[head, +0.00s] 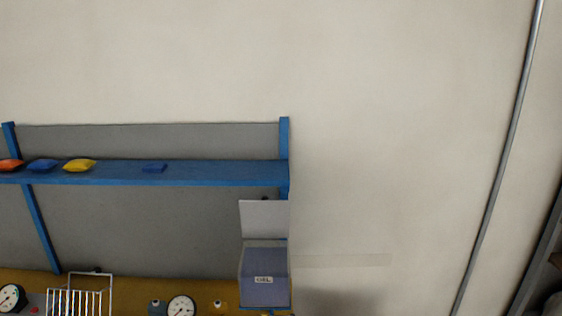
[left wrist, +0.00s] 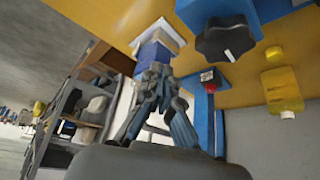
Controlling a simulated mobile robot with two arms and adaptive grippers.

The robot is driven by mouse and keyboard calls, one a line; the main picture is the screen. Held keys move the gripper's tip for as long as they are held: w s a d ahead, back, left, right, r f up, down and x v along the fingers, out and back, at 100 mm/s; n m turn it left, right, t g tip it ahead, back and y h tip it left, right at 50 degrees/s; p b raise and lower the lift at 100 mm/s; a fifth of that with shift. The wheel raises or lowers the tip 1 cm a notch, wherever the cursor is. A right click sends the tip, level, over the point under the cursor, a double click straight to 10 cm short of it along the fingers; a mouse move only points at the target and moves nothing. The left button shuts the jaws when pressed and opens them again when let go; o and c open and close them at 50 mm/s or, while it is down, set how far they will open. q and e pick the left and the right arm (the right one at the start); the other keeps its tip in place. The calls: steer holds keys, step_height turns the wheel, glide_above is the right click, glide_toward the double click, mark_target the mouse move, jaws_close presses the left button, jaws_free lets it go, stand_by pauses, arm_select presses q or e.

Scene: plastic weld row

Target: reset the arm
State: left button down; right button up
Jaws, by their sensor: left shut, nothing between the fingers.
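My left gripper (left wrist: 156,72) shows in the left wrist view with its grey fingers drawn together at the tips. It is shut and holds nothing. A blue block-like thing (left wrist: 152,54) on a white plate (left wrist: 170,34) lies just past the fingertips; I cannot tell whether they touch it. Neither arm shows in the head view. My right gripper is in neither view.
In the head view, a blue shelf (head: 220,172) holds orange, blue and yellow bags (head: 79,165). An open-lidded box (head: 264,278) and gauges (head: 181,306) are below. In the wrist view, a black knob (left wrist: 226,42) and yellow bottle (left wrist: 283,90) are near the yellow surface (left wrist: 105,16).

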arm_select(q)
steer(key=s+d+n, duration=0.3)
steer(key=s+d, duration=0.1)
steer(key=s, duration=1)
steer(key=s+a+r+n+y, duration=0.2)
steer(key=s+a+r+n, duration=0.15)
steer(key=s+a, duration=0.35)
steer(key=s+a+r+n+y, duration=0.3)
steer(key=s+a+n, duration=0.1)
steer(key=s+a, duration=0.25)
step_height(320, 180, down, 32)
steer(key=s+b, duration=0.1)
steer(key=b, duration=0.5)
steer(key=s+a+f+g+b, duration=0.1)
steer(key=s+f+b, duration=0.1)
steer(key=s+f, duration=0.6)
steer(key=s+a+f+g+b, duration=0.1)
steer(key=s+f+b, duration=0.1)
steer(key=s+f, duration=0.7)
step_height(320, 180, down, 5)
steer(key=shift+a+r+m+b, duration=0.2)
steer(key=shift+a+m+b, duration=0.15)
steer(key=shift+m, duration=0.1)
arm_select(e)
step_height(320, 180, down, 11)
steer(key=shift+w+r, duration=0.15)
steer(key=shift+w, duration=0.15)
